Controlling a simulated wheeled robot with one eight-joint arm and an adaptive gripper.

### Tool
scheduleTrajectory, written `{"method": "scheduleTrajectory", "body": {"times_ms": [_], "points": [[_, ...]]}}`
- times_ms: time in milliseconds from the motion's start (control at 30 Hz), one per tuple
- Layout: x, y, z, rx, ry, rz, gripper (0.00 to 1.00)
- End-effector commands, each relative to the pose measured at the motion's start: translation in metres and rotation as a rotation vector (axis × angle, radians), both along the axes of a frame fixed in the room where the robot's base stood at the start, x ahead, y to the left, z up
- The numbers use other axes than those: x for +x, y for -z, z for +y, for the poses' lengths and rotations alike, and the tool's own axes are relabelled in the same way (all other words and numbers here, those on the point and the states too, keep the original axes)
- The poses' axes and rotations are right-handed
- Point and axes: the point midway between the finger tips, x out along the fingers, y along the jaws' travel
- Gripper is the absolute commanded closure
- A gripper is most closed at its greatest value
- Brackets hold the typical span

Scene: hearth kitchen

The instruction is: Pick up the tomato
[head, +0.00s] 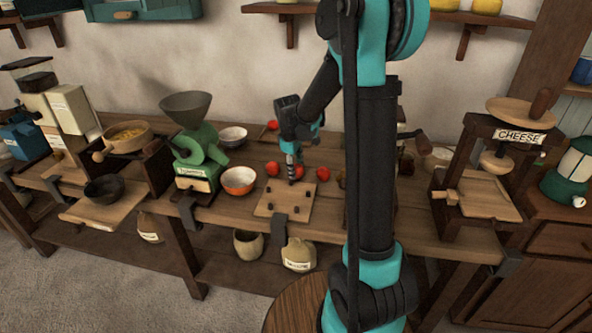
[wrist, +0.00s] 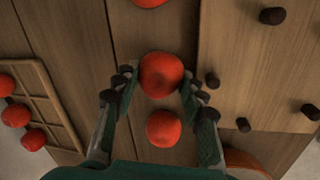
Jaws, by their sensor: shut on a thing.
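Several red tomatoes are in view. In the wrist view, one tomato (wrist: 161,75) sits between the fingertips of my gripper (wrist: 158,78), which is shut on it. A second tomato (wrist: 163,128) lies just below it in the picture, between the lower parts of the fingers. In the head view my gripper (head: 291,176) points down behind the pegged board, with a red tomato (head: 297,171) partly hidden by it. Other tomatoes lie to its left (head: 273,169) and right (head: 323,174). I cannot tell whether the held tomato is off the counter.
A pegged wooden board (head: 285,204) lies in front of my gripper. An orange bowl (head: 239,181), a white bowl (head: 232,136) and a green grinder (head: 197,157) stand to the left. A slatted tray (wrist: 40,100) with several tomatoes shows in the wrist view. A cheese press (head: 480,177) stands right.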

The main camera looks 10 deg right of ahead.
Motion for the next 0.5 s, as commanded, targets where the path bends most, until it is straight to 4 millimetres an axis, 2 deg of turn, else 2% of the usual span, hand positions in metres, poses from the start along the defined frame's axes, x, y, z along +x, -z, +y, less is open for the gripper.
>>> {"method": "scheduleTrajectory", "body": {"times_ms": [167, 267, 500], "points": [[0.000, -0.017, 0.000, 0.000, 0.000, 0.000, 0.88], [-0.001, -0.035, 0.000, 0.000, 0.000, 0.000, 0.88], [-0.001, -0.100, 0.000, 0.000, 0.000, 0.000, 0.88]]}}
